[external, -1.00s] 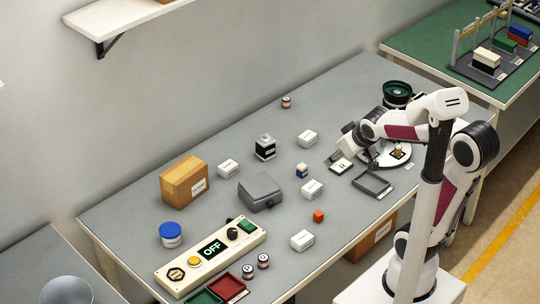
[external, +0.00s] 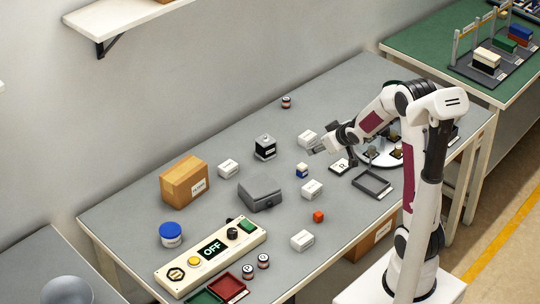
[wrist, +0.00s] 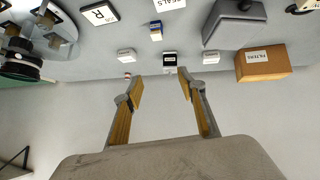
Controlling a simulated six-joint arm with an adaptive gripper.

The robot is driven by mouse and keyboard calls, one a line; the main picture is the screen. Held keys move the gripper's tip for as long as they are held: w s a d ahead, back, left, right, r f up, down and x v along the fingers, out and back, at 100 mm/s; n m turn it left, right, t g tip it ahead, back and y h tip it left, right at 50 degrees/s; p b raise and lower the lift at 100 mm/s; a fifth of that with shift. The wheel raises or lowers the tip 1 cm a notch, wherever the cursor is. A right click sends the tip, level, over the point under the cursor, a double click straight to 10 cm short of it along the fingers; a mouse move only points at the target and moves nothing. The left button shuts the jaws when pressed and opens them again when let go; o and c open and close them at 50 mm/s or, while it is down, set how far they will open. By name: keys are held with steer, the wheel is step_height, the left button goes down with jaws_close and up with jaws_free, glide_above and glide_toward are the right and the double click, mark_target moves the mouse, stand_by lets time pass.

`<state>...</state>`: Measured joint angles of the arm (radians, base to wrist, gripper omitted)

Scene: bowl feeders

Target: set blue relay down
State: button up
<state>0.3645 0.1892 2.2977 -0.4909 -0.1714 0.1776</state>
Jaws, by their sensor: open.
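The blue relay (external: 302,171), a small block with a blue body and a cream part, stands on the grey table among the white boxes. It also shows near the top of the wrist view (wrist: 156,33). My gripper (external: 318,150) is in the air above the table, near the relay and a white box in the external view. In the wrist view its two fingers (wrist: 160,84) are spread, with nothing between them. The relay is apart from the fingers.
Several white boxes (external: 313,189) lie around the relay. An empty grey tray (external: 371,184) and round feeder (external: 375,155) are right.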

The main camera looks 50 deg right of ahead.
steer(key=t+y, duration=0.1)
steer(key=y, duration=0.1)
glide_toward(305, 168)
steer(key=w, duration=0.1)
steer(key=w+f, duration=0.1)
steer(key=w, duration=0.1)
steer(key=shift+w+a, duration=0.1)
steer(key=shift+a, duration=0.1)
steer(key=shift+f+t, duration=0.3)
steer(key=shift+f, duration=0.2)
steer(key=shift+w, duration=0.1)
steer(key=shift+x, duration=1.25)
steer(key=shift+f, duration=0.15)
steer(key=shift+w+d+f, duration=0.25)
steer(key=shift+w+f, duration=0.8)
steer(key=shift+f, duration=0.1)
steer(key=shift+x, duration=0.95)
